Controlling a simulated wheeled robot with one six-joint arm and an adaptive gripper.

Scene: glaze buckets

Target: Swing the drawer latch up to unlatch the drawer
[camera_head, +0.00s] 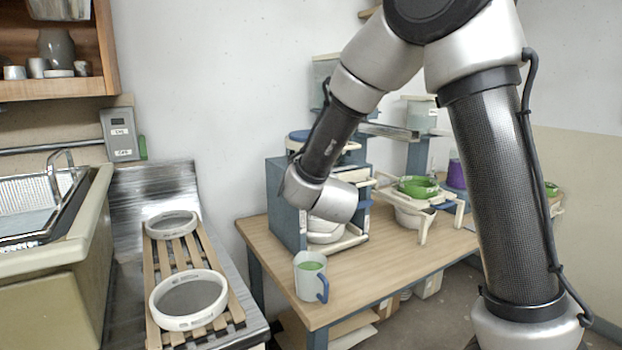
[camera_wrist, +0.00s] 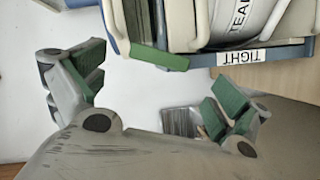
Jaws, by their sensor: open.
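A blue-sided cabinet (camera_head: 284,205) stands on the wooden table, with a pale container inside its open front. In the wrist view, its blue lower edge (camera_wrist: 268,55) carries a white label reading "TIGHT", upside down. A short green bar (camera_wrist: 158,57) sits at the left end of that edge, slightly tilted; it may be the drawer latch, but I cannot tell for sure. My gripper (camera_wrist: 157,84) is open and empty, its green-padded fingers apart on either side below the bar, not visibly touching it. In the head view my wrist hides part of the cabinet, and my fingers are not distinguishable.
A white mug (camera_head: 309,277) with green contents stands at the table's near left corner. A green bowl (camera_head: 417,187) rests on a pale stand to the right. Two round sieves (camera_head: 188,299) lie on a slatted rack at left. Bare tabletop (camera_head: 385,262) lies in front.

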